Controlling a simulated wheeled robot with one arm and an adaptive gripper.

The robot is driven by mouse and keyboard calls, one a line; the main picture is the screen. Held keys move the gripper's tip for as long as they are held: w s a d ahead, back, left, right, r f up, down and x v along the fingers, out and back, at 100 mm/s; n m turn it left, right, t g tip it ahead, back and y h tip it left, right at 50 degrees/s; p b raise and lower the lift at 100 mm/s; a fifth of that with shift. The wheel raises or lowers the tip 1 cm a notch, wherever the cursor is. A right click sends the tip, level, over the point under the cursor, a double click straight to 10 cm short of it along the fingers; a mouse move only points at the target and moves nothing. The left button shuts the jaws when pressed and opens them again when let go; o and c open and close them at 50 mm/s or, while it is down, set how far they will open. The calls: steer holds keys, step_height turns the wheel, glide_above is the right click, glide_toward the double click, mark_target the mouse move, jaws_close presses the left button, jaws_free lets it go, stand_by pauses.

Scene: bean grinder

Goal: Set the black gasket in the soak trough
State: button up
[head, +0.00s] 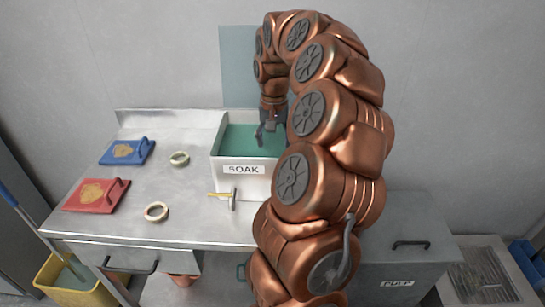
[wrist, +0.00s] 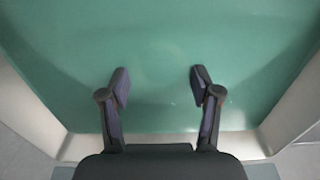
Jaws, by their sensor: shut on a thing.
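The soak trough (head: 243,181) is a white box labelled SOAK on the steel bench, filled with green liquid. My gripper (head: 268,134) is over the trough, fingers pointing down. In the wrist view, its two dark fingertips (wrist: 160,84) stand apart over the green liquid, inside the trough's pale walls. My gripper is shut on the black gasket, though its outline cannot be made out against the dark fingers. No black gasket shows on the bench.
A pale green ring (head: 180,158) and a cream ring (head: 157,211) lie on the bench left of the trough. Blue (head: 127,151) and red (head: 96,195) handled boards lie further left. A yellow-handled tool (head: 221,196) lies before the trough. A grey PULP bin (head: 397,270) stands at right.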

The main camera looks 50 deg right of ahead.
step_height(320, 180, down, 5)
steer(key=shift+s+f+p, duration=0.1)
steer(key=shift+p, duration=0.25)
steer(key=shift+f, duration=0.3)
steer(key=o, duration=1.1)
steer(key=shift+r, duration=0.1)
steer(key=shift+c, duration=0.2)
step_height(320, 180, up, 12)
steer(key=b, duration=0.1)
steer(key=shift+r+b, duration=0.15)
steer(key=shift+b, duration=0.2)
